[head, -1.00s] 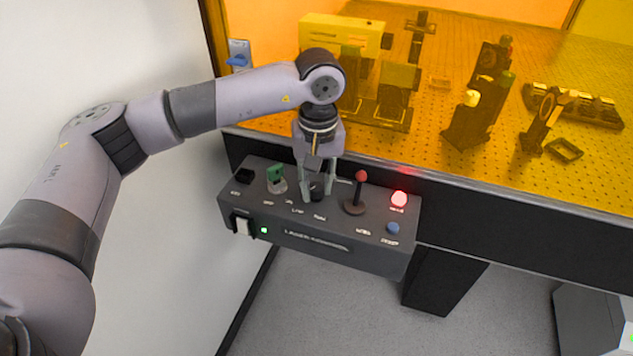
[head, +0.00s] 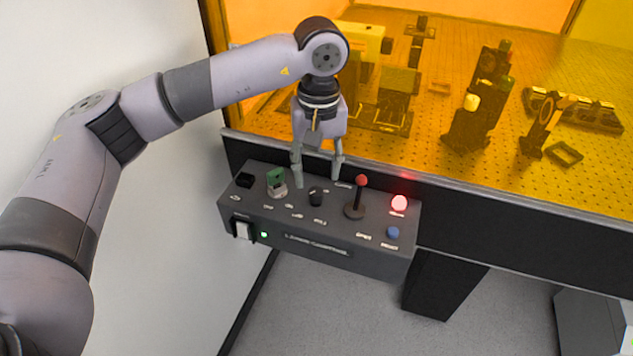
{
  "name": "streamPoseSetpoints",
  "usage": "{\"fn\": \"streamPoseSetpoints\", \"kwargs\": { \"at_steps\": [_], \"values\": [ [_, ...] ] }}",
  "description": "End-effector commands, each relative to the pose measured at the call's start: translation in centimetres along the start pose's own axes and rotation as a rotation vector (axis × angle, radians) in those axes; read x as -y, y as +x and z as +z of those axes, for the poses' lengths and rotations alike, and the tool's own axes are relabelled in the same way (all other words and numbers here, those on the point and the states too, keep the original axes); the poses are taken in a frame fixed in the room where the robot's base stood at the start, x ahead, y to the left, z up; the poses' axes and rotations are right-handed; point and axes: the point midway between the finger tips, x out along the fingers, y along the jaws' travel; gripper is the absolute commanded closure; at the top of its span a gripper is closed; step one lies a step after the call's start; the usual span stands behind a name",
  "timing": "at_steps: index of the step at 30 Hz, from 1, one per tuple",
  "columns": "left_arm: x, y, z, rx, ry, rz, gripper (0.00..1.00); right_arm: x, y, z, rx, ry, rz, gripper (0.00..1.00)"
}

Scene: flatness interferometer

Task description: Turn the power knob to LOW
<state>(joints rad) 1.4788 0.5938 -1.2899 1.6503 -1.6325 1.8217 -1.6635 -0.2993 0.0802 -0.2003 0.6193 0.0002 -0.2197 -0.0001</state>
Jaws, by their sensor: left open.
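The power knob (head: 316,196) is a small black round knob on the top of the grey laser control box (head: 300,223), between a green key switch and a red-tipped lever. Small white labels stand around it, too blurred to read for sure, and I cannot tell which mark the knob points at. My left gripper (head: 318,183) is above and just behind the knob, pointing down. Its two fingers are apart, one on each side, and it holds nothing. The knob shows clear below the fingers. My right gripper is not in view.
The green key switch (head: 277,183) is left of the knob. The red-tipped lever (head: 357,197) stands close on the right. A lit red lamp (head: 399,203) and a blue button (head: 393,232) are farther right. Behind the box is the orange-covered optical table (head: 470,180).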

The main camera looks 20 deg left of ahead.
Motion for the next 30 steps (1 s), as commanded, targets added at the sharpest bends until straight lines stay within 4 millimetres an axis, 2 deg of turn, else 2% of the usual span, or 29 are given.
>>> {"fn": "streamPoseSetpoints", "kwargs": {
  "at_steps": [1,6,12,30],
  "values": [
    [-0.1,-1.3,0.0,-0.004,0.000,0.002,0.55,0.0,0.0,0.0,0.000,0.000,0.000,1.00],
    [-0.1,-4.5,0.0,-0.002,0.001,0.002,0.55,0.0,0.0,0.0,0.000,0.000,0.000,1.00],
    [0.0,-6.6,0.0,0.000,0.001,-0.001,0.55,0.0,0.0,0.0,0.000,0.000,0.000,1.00],
    [0.0,-6.9,0.0,0.000,0.001,-0.001,0.55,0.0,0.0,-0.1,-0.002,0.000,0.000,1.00]
  ]
}}
